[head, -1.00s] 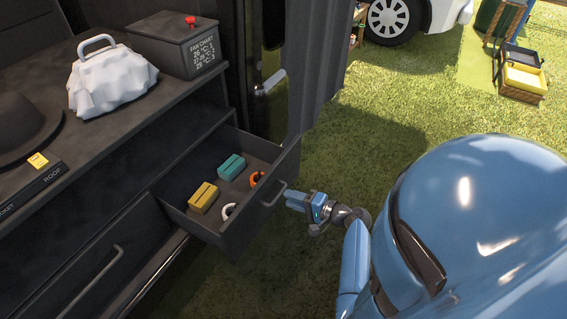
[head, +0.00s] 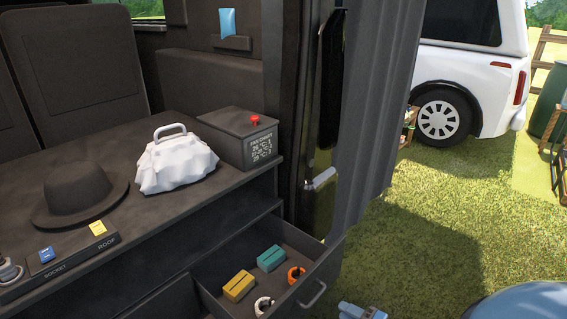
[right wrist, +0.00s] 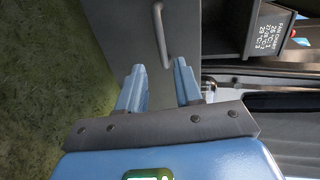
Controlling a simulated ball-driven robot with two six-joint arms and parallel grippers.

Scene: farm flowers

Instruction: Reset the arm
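My right gripper (head: 347,309) shows at the bottom edge of the head view, just right of the open drawer's handle (head: 313,295) and apart from it. In the right wrist view my right gripper (right wrist: 159,82) has its two blue fingers spread with nothing between them. The drawer front (right wrist: 190,40) and its handle (right wrist: 161,38) lie beyond the fingertips. My left gripper is in neither view.
The open drawer (head: 328,272) holds a yellow block (head: 239,286), a teal block (head: 271,258), an orange ring (head: 296,274) and a white ring (head: 263,305). A hat (head: 78,193), a white cloth-covered item (head: 176,165) and a dark box (head: 238,138) stand on the counter.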

